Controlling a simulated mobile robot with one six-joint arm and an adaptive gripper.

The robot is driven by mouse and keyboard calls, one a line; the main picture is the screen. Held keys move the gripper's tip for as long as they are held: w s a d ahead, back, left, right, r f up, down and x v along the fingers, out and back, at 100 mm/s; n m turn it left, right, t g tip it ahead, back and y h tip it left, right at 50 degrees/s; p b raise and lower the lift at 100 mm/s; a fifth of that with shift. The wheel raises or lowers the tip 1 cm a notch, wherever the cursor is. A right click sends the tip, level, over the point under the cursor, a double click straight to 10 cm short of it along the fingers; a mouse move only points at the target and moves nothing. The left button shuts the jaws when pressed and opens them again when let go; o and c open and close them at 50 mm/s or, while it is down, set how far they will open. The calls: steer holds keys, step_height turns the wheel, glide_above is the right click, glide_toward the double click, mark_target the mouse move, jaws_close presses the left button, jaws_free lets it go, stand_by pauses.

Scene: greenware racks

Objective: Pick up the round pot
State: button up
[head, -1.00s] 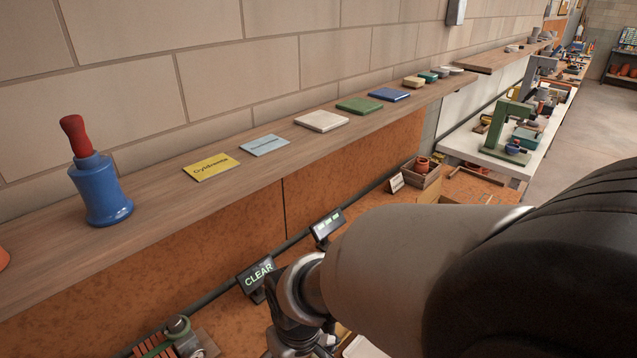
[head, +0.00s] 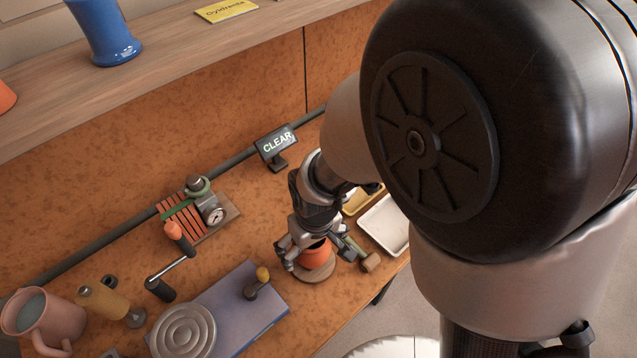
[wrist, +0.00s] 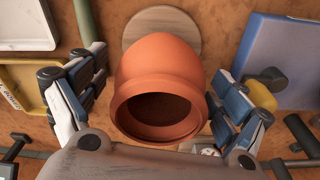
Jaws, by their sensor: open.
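The round pot (wrist: 161,77) is terracotta orange with a wide dark mouth and a rim. In the wrist view it sits between the two fingers of my gripper (wrist: 160,108), with a gap on each side. A round wooden disc (wrist: 160,22) shows beyond the pot. In the head view the pot (head: 317,256) is on the disc (head: 318,272) on the workbench, partly hidden by my gripper (head: 305,250). My gripper is open around the pot, and no finger clearly touches it.
A blue-grey board (head: 225,305) with a ringed disc lies left of the pot. A pink mug (head: 42,318) is far left.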

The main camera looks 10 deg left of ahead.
steer(key=shift+r, duration=0.1)
steer(key=shift+c, duration=0.5)
steer(key=c, duration=1.2)
steer(key=shift+c, duration=0.3)
steer(key=shift+r, duration=0.15)
